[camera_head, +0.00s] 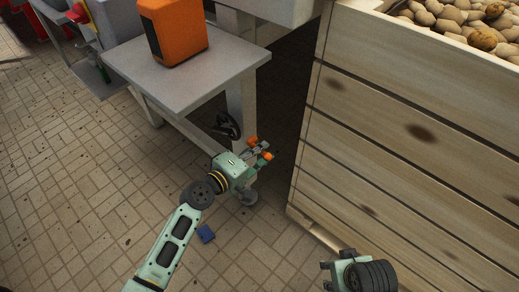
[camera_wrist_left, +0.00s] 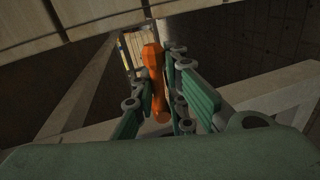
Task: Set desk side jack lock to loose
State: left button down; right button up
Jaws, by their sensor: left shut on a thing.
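A grey desk (camera_head: 110,65) stands at the upper left, with a leg and a black handwheel (camera_head: 227,126) below its right end. My left gripper (camera_head: 260,149) is beside that leg, low in the gap between the desk and the wooden crate. In the left wrist view its fingers (camera_wrist_left: 160,95) are shut on an orange jack lock handle (camera_wrist_left: 154,85). Orange ends of the handle stick out on both sides of the fingers in the head view. The fingers hide its middle. My right gripper (camera_head: 326,276) is at the bottom, partly cut off; its opening is unclear.
A large wooden crate (camera_head: 400,130) fills the right side, with potatoes (camera_head: 455,18) on top. An orange box (camera_head: 172,30) stands on the desk. A small blue object (camera_head: 206,233) lies on the tiled floor near my left arm. Floor at the lower left is open.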

pick_arm(q)
jog(key=shift+w+r, duration=0.15)
jog(key=shift+r, duration=0.2)
jog(key=c, duration=1.8)
grip_release()
jog(key=shift+f, duration=0.15)
jog(key=v, duration=1.2)
